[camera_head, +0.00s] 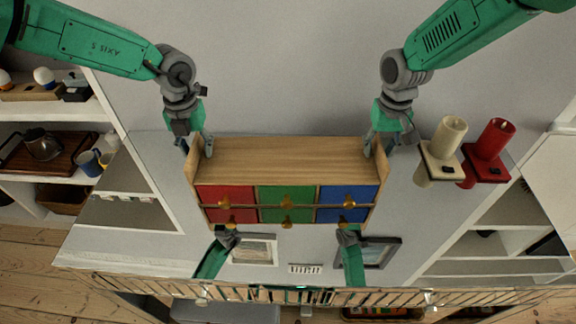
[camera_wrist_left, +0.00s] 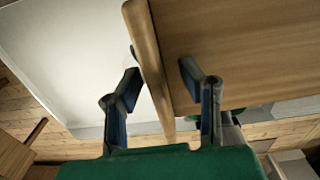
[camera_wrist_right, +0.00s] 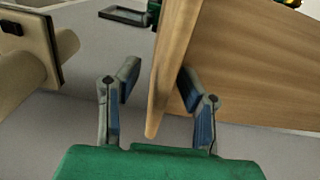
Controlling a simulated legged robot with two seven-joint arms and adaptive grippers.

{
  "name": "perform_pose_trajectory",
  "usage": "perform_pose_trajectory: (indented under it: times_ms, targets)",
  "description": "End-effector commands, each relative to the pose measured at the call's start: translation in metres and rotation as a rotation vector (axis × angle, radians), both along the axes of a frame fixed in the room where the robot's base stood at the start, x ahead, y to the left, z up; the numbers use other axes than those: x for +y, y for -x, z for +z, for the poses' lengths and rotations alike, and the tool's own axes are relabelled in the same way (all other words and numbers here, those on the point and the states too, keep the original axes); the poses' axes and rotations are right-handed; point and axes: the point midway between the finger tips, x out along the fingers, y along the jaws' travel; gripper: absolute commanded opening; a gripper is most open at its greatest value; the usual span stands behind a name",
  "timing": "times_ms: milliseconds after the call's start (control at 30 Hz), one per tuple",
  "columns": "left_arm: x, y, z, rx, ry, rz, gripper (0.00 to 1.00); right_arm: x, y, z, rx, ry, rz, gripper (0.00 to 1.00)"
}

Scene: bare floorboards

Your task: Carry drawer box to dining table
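The drawer box (camera_head: 285,160) has a light wooden top and a front with red, green and blue drawers with gold knobs. It lies centrally in the head view, between my two grippers. My left gripper (camera_head: 197,146) has its fingers on either side of the box's left side panel; gaps show beside the panel in the left wrist view (camera_wrist_left: 158,82). My right gripper (camera_head: 379,146) straddles the right side panel. In the right wrist view (camera_wrist_right: 158,82) a gap shows at its left finger; contact at the right finger is unclear. I cannot identify the dining table.
A cream candle (camera_head: 448,138) and a red candle (camera_head: 494,140) on small holders are just right of my right gripper. Shelves at the left hold a tray (camera_head: 20,158), a dark pot (camera_head: 42,145) and mugs. More white shelves (camera_head: 500,242) are at lower right.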

Motion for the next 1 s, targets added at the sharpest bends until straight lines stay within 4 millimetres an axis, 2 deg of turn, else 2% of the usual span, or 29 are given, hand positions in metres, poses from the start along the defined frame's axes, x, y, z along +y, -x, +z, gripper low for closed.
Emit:
perform_pose_trajectory:
  times_ms: [33,100,633,1000]
  targets:
    - [0.0,0.0,0.0,0.0,0.0,0.001,0.2,0.0,0.0,0.0,0.0,0.0,0.0,0.2]
    - [0.0,0.0,0.0,0.001,0.0,0.001,0.0,0.0,0.0,0.0,0.0,0.0,0.0,0.0]
    - [0.0,0.0,0.005,-0.002,0.001,0.001,0.0,0.0,-0.001,0.006,-0.002,-0.001,0.0,0.0]
    - [0.0,0.0,0.035,-0.002,0.001,0.0,0.0,0.0,0.0,0.035,-0.003,-0.001,0.0,0.0]
